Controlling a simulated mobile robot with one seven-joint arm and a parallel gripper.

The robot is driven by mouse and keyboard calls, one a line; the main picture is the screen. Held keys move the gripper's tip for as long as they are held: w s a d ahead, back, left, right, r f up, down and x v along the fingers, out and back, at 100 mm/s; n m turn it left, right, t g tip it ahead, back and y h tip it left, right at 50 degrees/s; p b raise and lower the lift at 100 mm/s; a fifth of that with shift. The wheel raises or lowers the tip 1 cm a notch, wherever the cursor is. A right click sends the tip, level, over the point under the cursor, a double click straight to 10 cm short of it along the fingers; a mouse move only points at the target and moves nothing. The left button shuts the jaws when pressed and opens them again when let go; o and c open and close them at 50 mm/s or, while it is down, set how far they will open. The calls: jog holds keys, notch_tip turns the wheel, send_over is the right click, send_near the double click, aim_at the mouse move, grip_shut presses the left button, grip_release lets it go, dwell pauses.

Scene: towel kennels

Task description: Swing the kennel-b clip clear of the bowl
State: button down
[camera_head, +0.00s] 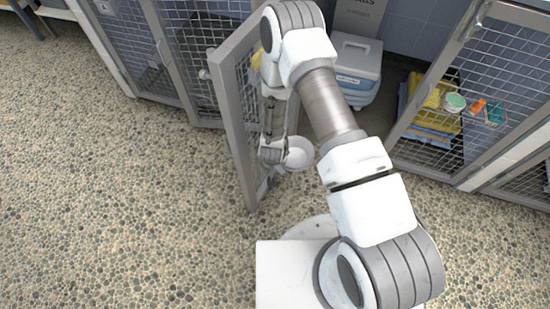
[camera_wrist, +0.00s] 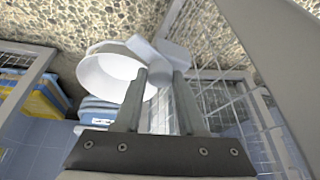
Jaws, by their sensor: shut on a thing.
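The white bowl (camera_head: 300,153) is beside the open kennel door (camera_head: 241,130) in the head view. In the wrist view the bowl (camera_wrist: 105,75) shows just left of my fingers. My gripper (camera_wrist: 160,76) is shut on a pale grey piece, which looks like the clip (camera_wrist: 153,50). The clip overlaps the bowl's right rim in the wrist view; I cannot tell whether they touch. In the head view my arm hides most of the grip and the clip.
A blue-and-white carrier box (camera_head: 355,68) stands behind my arm. A mesh kennel at right holds yellow and blue towels (camera_head: 432,92), a green-topped tub (camera_head: 455,102) and an orange item (camera_head: 478,105). Closed mesh kennels stand at upper left. The pebbled floor at left is clear.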

dwell(0.5)
jog(key=c, duration=0.5)
grip_release()
jog(key=d+p+v, duration=0.1)
jog(key=p+v, duration=0.4)
jog(key=v, duration=1.2)
jog(key=shift+a+r+p, duration=0.25)
jog(key=shift+a+p, duration=0.1)
jog(key=shift+a, duration=0.15)
jog(key=shift+s, duration=0.1)
